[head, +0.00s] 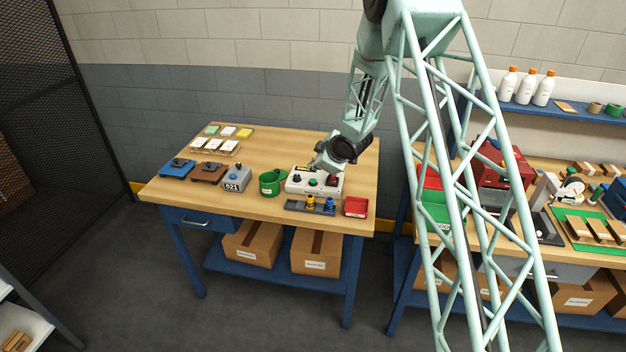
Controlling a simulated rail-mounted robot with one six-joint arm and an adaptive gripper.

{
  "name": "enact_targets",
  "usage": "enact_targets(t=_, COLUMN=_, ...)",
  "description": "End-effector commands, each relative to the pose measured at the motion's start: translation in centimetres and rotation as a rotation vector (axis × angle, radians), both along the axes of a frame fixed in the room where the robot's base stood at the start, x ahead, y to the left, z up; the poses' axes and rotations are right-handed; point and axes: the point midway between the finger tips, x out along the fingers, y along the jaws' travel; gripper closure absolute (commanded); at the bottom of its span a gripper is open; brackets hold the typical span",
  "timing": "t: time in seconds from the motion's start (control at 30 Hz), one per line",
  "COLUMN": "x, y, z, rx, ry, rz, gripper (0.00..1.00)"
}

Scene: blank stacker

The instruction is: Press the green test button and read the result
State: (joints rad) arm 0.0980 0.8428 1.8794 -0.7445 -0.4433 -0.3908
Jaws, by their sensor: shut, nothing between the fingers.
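In the head view, a white test box (300,188) stands near the right end of the left wooden table (215,204). A green button (313,182) sits in the middle of its top, with a dark knob (296,174) to the left and a red part (332,179) to the right. My gripper (316,168) is shut and empty, pointing down just above and behind the box near the green button. I cannot tell whether it touches the box. No readable result shows at this size; my gripper partly covers the back of the box.
A green cup (269,183) stands left of the box, beside a grey unit (236,179) marked 021. A dark tray (296,206) with yellow and blue pieces and a red tray (356,207) lie in front. Blue and brown devices stand at left. A second cluttered bench is at right.

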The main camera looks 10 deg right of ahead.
Motion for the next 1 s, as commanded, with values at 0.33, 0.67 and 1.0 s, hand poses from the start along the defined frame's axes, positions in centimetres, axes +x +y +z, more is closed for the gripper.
enact_targets(t=0.33, x=0.0, y=0.0, z=1.8, rx=0.000, ry=0.000, rz=0.000, gripper=1.00)
enact_targets(t=0.67, x=0.0, y=0.0, z=1.8, rx=0.000, ry=0.000, rz=0.000, gripper=1.00)
enact_targets(t=1.0, x=0.0, y=0.0, z=1.8, rx=0.000, ry=0.000, rz=0.000, gripper=1.00)
